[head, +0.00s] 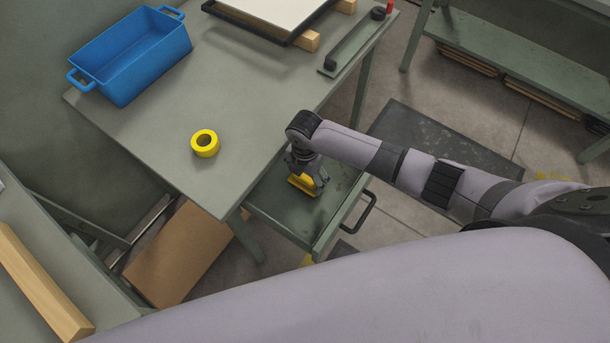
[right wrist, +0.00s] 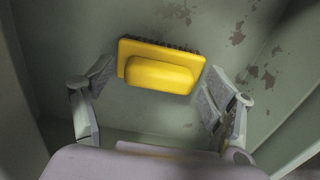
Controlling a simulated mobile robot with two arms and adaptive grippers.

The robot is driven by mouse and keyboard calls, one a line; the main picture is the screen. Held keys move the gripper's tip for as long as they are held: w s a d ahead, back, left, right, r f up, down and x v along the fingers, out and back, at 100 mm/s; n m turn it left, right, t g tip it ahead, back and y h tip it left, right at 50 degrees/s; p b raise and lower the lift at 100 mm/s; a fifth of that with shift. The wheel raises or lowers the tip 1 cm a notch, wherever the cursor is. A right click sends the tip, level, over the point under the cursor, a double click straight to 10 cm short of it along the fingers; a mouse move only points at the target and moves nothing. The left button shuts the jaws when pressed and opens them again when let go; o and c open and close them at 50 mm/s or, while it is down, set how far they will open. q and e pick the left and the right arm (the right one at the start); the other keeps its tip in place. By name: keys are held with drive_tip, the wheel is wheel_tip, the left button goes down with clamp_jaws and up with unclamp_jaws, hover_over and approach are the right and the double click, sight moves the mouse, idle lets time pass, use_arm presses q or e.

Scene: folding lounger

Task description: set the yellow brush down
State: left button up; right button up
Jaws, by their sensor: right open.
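The yellow brush (head: 301,187) lies in a pulled-out green drawer (head: 271,208) under the workbench. In the right wrist view the brush (right wrist: 160,72) shows its yellow back and block handle, with dark bristles along the far edge. It appears to rest on the drawer's worn floor (right wrist: 215,30). My right gripper (head: 306,176) is over the drawer, pointing down. Its two fingers stand open on either side of the brush, with a visible gap at each side. My left gripper is not in view.
On the green workbench (head: 150,125) are a blue bin (head: 130,55), a yellow tape roll (head: 205,144) and a framed white panel (head: 275,12) at the back. The drawer has a black handle (head: 360,212). A cardboard sheet (head: 180,255) leans below. The bench middle is clear.

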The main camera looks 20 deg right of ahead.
sight(305, 177)
wheel_tip(305, 177, up, 12)
drive_tip(key=shift+f, duration=0.15)
idle(0.7)
